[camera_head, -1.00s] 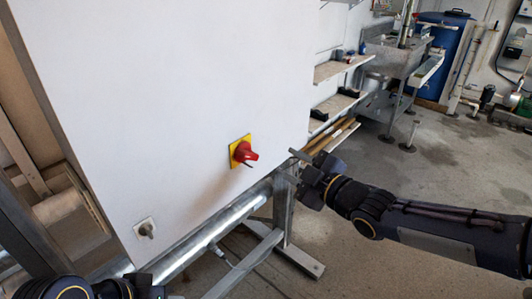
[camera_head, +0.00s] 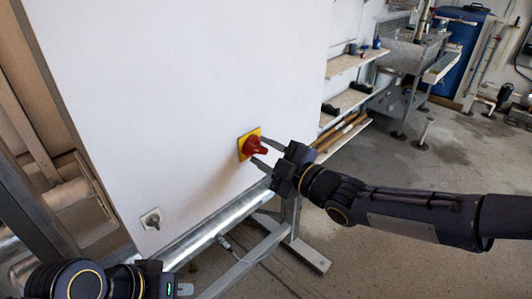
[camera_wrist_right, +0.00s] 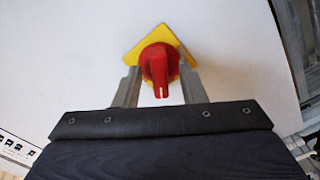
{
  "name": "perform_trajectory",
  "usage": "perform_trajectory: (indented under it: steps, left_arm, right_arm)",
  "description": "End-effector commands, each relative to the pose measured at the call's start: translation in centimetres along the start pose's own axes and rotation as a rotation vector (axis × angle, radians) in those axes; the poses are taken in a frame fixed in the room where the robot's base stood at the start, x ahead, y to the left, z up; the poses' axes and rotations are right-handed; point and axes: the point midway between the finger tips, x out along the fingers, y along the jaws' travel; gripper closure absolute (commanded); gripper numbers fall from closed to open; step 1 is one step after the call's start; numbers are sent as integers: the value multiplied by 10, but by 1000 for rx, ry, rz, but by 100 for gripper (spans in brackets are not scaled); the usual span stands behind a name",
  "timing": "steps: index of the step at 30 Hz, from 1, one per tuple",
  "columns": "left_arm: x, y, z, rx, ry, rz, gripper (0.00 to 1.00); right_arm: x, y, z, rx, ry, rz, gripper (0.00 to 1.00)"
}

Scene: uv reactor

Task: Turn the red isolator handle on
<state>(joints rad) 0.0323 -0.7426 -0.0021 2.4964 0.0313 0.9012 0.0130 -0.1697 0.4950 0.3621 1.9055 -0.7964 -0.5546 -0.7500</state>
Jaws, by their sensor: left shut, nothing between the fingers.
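The red isolator handle (camera_head: 254,146) sits on a yellow plate (camera_head: 241,148) on the front of the white cabinet. The handle also shows in the right wrist view (camera_wrist_right: 158,66), with its grip pointing down in that picture and the yellow plate (camera_wrist_right: 181,41) behind it. My right gripper (camera_head: 262,154) is open, its two fingers on either side of the handle. In the wrist view a small gap shows between the handle and each finger. My left gripper (camera_head: 184,289) is shut and empty at the bottom left, well away from the handle.
The white cabinet (camera_head: 160,80) fills the left and middle. A small grey knob (camera_head: 151,218) is on its lower left. A metal pipe (camera_head: 225,215) and frame run below it. Shelves (camera_head: 350,60) and a sink stand behind on the right. The floor at right is open.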

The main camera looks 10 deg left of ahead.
Motion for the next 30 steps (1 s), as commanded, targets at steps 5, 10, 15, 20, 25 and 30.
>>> perform_trajectory:
  steps: [5, 10, 15, 20, 25, 30]
  left_arm:
    - [0, 0, 0, 0, 0, 0, 100]
    - [0, 0, 0, 0, 0, 0, 100]
    - [0, 0, 0, 0, 0, 0, 100]
    - [0, 0, 0, 0, 0, 0, 100]
    - [0, 0, 0, 0, 0, 0, 100]
    - [0, 0, 0, 0, 0, 0, 100]
  right_arm:
    - [0, 0, 0, 0, 0, 0, 68]
    - [0, 0, 0, 0, 0, 1, 90]
    - [0, 0, 0, 0, 0, 0, 100]
    - [0, 0, 0, 11, 0, 0, 100]
    - [0, 0, 0, 63, 0, 1, 100]
    - [0, 0, 0, 169, 0, 0, 100]
